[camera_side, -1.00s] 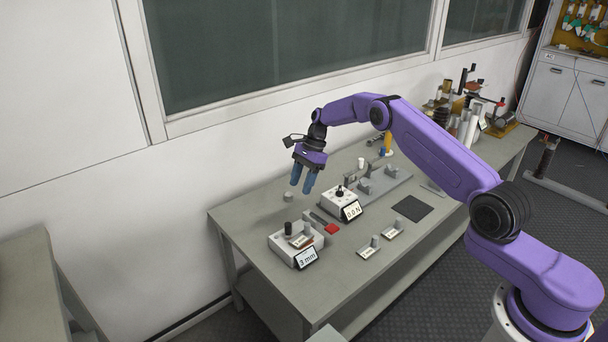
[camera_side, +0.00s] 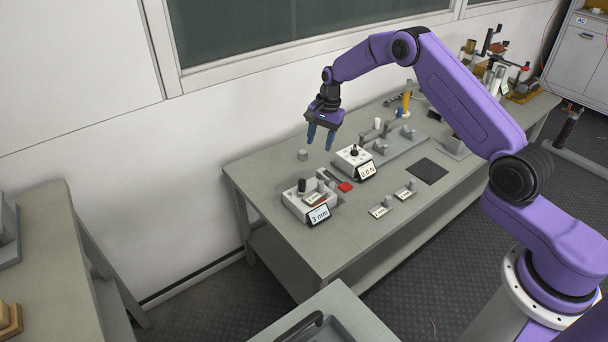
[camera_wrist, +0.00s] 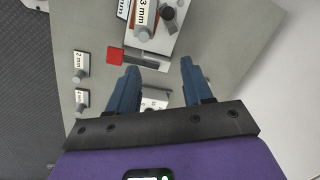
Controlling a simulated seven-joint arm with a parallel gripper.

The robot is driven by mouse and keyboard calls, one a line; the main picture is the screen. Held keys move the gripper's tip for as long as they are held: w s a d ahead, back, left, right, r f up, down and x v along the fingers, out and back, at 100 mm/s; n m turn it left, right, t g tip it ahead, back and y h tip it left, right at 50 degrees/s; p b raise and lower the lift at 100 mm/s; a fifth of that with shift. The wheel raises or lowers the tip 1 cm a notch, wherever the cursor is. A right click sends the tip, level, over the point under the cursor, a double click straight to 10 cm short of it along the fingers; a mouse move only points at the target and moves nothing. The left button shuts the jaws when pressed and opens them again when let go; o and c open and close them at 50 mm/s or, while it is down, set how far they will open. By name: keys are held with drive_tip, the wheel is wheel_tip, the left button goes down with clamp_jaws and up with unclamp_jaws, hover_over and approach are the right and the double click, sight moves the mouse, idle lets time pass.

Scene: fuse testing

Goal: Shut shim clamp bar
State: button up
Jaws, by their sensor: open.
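A grey bar (camera_wrist: 145,61) with a red end (camera_wrist: 115,57), which looks like the shim clamp bar, lies along one edge of the white block (camera_wrist: 158,37) in the wrist view. In the side view its red end (camera_side: 345,187) points to the front right, beside the white block (camera_side: 293,204) with the "3 mm" sign (camera_side: 318,215). The bar does not cross the shim (camera_side: 315,199) on the block. My gripper (camera_side: 320,146) is open and empty, in the air above the table behind the block; it also shows in the wrist view (camera_wrist: 160,66).
A white box (camera_side: 347,166) with a "0.0 N" sign and a black knob stands to the right. Two labelled shims (camera_side: 380,211) (camera_side: 405,193) and a dark mat (camera_side: 427,171) lie at the front and right.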

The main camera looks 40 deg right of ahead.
drive_tip(key=s+a+r+n+t+h, duration=0.1)
drive_tip(key=s+a+n+t, duration=0.3)
drive_tip(key=n, duration=0.8)
approach(302, 181)
drive_tip(key=x, duration=1)
drive_tip(key=shift+g, duration=0.3)
clamp_jaws()
